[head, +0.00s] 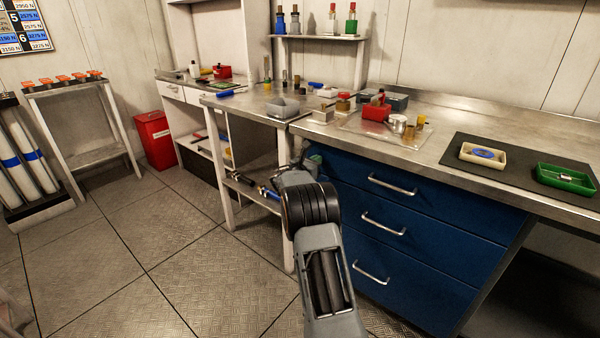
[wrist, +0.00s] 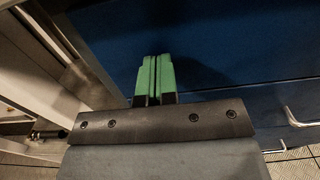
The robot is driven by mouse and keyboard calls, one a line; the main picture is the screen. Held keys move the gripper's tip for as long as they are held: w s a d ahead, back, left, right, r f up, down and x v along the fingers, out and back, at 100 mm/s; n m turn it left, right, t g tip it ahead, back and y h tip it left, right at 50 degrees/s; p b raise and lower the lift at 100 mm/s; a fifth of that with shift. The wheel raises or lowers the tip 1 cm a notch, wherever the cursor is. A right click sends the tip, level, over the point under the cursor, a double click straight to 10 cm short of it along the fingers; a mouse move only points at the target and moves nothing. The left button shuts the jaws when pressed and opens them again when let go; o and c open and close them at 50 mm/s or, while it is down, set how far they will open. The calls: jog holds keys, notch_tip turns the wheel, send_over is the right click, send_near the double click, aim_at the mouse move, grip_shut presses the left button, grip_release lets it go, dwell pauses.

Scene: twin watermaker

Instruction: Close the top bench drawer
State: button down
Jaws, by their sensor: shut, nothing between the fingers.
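The blue drawer unit under the bench has three stacked fronts, each with a metal bar handle. The top bench drawer (head: 435,207) is the uppermost, and its handle (head: 392,185) shows clear. Its front looks about flush with the fronts below, with no open gap visible. My gripper is at the unit's left end in the head view, mostly hidden behind my arm. In the wrist view my gripper (wrist: 155,80) has its green fingers together and empty, pointing at a blue front (wrist: 215,50). I cannot tell whether they touch it. A handle (wrist: 294,118) shows at lower right.
A white-legged table (head: 228,170) with a lower shelf stands just left of the drawers. The bench top (head: 440,130) carries a red item (head: 375,112), a cream tray (head: 483,154) and a green tray (head: 566,178). The floor (head: 190,260) at left is clear.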

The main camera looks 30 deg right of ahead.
jog(key=p+v, duration=0.1)
jog(key=v, duration=1.2)
jog(key=shift+a, duration=0.3)
jog(key=s+a+f+m+g+y+p, duration=0.1)
jog(key=s+f+m+g+y, duration=0.3)
jog(key=s+f+m, duration=0.25)
jog(key=s+a+r+m+g+y+p, duration=0.2)
jog(key=s+a+r+m+y+p, duration=0.1)
jog(key=s+a+m+y+p, duration=0.25)
jog(key=s+a+r+m+t+y+p, duration=0.1)
jog(key=s+a+r+m+y+p, duration=0.1)
jog(key=s+a+r+p, duration=0.3)
jog(key=s+a+r+m+t+y+p, duration=0.2)
jog(key=s+a+r+p, duration=0.4)
jog(key=r, duration=0.7)
jog(key=s+a+r+m+t+y+p, duration=0.1)
jog(key=s+a+r+m+y+p, duration=0.3)
jog(key=r+p, duration=0.4)
jog(key=s+a+r+m, duration=0.1)
jog(key=s+a, duration=0.1)
jog(key=shift+a+r, duration=0.25)
jog(key=shift+a, duration=0.15)
